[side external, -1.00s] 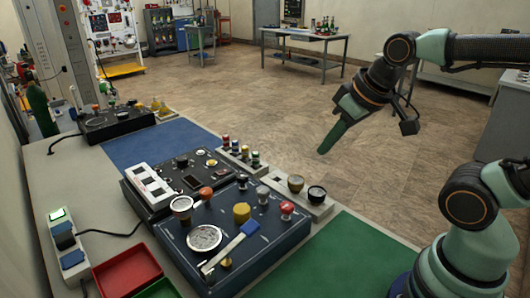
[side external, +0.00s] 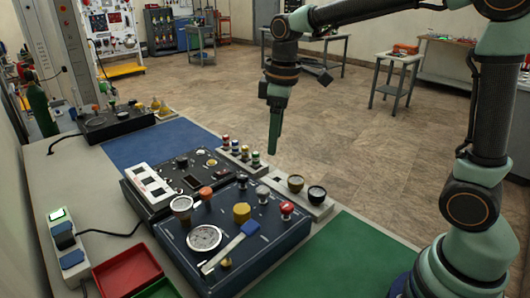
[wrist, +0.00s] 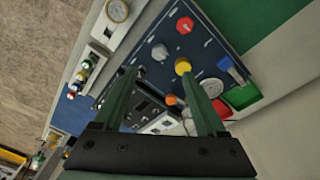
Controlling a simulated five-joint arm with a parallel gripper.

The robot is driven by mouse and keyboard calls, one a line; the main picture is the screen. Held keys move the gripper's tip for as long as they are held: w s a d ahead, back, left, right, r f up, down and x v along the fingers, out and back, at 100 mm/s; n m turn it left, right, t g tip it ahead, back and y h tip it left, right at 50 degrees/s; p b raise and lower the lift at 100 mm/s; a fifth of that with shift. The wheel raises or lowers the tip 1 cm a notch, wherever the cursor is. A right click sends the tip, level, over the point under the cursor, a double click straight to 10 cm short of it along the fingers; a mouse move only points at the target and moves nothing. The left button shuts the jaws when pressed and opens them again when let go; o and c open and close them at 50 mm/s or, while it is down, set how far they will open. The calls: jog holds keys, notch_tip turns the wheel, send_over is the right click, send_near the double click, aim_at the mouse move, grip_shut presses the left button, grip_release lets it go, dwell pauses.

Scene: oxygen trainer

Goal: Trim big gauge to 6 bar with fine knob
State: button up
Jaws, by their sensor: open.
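The big gauge (side external: 205,238) is a round white dial on the dark blue panel (side external: 262,246); its reading is too small to tell. On this panel are a yellow knob (side external: 242,212), a red knob (side external: 287,208), a grey knob (side external: 263,194) and a blue-handled lever (side external: 249,227). I cannot tell which is the fine knob. My gripper (side external: 274,152) points down, empty, above and behind the panel. In the wrist view my gripper (wrist: 155,72) has its green fingers apart, with the yellow knob (wrist: 183,66) and grey knob (wrist: 159,52) showing between or beyond them.
A second dark panel (side external: 190,178) with a white label block adjoins at the back left. A row of small coloured knobs (side external: 240,152) and a strip with two round pieces (side external: 305,192) stand behind. A red tray (side external: 127,272) is at front left. The green mat (side external: 350,255) is clear.

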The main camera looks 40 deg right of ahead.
aim_at(263, 189)
jog(key=shift+n+g, duration=0.6)
jog(key=shift+n, duration=0.3)
jog(key=w+f, duration=0.1)
jog(key=f, duration=0.4)
jog(key=w+f, duration=0.1)
jog(key=f, duration=0.4)
jog(key=w+a+f, duration=0.1)
jog(key=f, duration=0.4)
jog(key=shift+r, duration=0.1)
grip_shut()
